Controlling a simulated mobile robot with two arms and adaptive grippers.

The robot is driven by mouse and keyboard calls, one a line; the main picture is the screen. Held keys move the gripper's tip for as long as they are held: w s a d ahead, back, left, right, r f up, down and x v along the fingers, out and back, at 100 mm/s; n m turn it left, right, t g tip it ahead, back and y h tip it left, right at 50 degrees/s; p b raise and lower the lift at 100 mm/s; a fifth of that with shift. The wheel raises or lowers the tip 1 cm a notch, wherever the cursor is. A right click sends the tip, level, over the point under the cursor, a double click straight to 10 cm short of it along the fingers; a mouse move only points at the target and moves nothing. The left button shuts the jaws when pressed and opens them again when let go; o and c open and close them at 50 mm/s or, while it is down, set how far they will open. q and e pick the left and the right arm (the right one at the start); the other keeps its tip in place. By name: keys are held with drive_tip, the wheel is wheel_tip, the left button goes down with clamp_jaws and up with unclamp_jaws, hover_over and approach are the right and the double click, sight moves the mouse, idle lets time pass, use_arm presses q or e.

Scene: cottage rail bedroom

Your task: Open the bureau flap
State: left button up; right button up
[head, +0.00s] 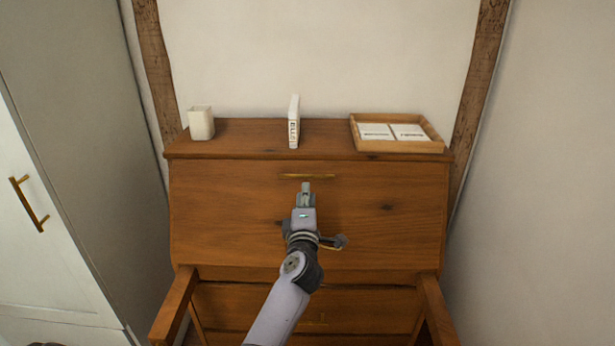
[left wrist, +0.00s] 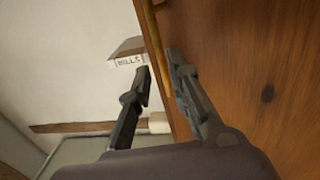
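The bureau flap (head: 235,215) is a brown wooden sloped front and stands closed. A thin brass handle (head: 307,176) runs sideways near its top edge. My left gripper (head: 305,187) is just below the middle of the handle in the head view. In the left wrist view the fingers (left wrist: 160,65) are apart with nothing held. The handle (left wrist: 156,45) there shows in the gap between the fingertips, with the flap (left wrist: 255,60) to the right. I cannot tell whether the fingers touch the handle. My right gripper is not in view.
On the bureau top stand a cream cup (head: 201,123), a white box (head: 294,122) marked as bills, and a wooden tray (head: 400,149) with cards. Wooden arms (head: 172,308) flank the lower drawers (head: 250,303). A pale wardrobe (head: 50,230) is close on the left.

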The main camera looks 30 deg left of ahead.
sight(307, 177)
use_arm(q)
drive_tip(key=x, duration=0.8)
drive_tip(key=shift+c, duration=0.2)
clamp_jaws()
idle(0.4)
